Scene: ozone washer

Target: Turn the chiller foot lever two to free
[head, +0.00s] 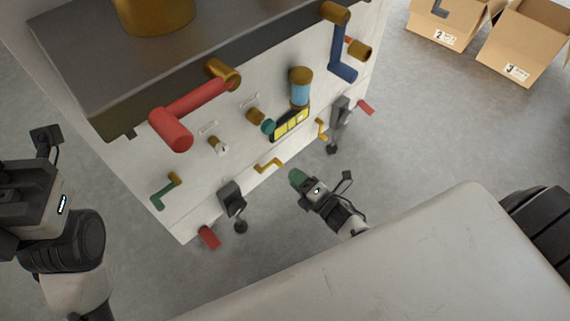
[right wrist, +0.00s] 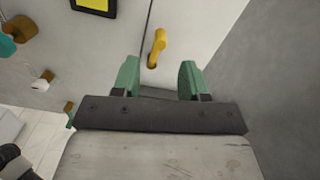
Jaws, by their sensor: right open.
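The white machine carries several low levers near its bottom edge. One small brass lever (head: 321,129) is at the right, near the grey bracket, and another brass lever (head: 269,162) is at the middle of the lower front. No label shows which is lever two. In the right wrist view a brass-yellow lever (right wrist: 157,46) stands out ahead of the gap between my fingers, apart from them. My right gripper (head: 297,179) is open and empty in front of the machine; its green fingers also show in the right wrist view (right wrist: 158,80). My left gripper's body (head: 28,200) is at the left edge; its fingers are hidden.
Red pegs (head: 208,237) and (head: 366,106) stick out low on the machine. A green crank (head: 164,192), a red handle (head: 172,130) and a blue handle (head: 339,56) stand out from it. Cardboard boxes (head: 522,45) stand at the back right.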

